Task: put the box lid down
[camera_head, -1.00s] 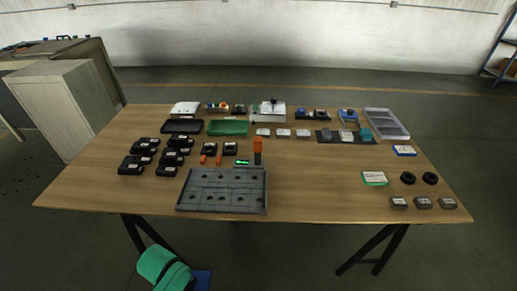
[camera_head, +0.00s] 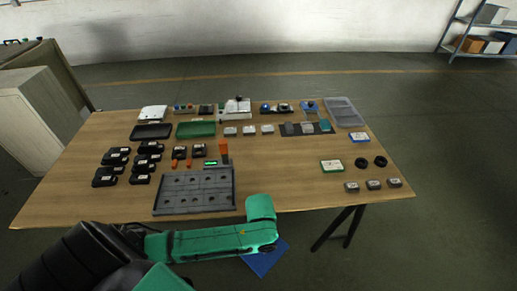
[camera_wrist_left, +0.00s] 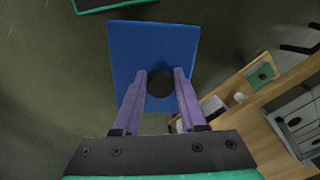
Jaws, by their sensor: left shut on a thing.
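The blue box lid (camera_wrist_left: 160,45) is a flat square plate with a round black knob (camera_wrist_left: 160,83). In the left wrist view, the purple fingers of my left gripper (camera_wrist_left: 160,88) are shut on the knob from both sides. In the head view, a corner of the lid (camera_head: 265,262) shows below my green left arm, off the table's front edge and over the floor. My left gripper itself is hidden there by the arm. My right gripper is not in view.
The wooden table (camera_head: 300,182) carries a grey compartment tray (camera_head: 195,206) at the front, black boxes (camera_head: 106,176) at left and small parts behind. Bare wood lies right of the tray. A green-edged thing (camera_wrist_left: 100,7) is cut off in the wrist view.

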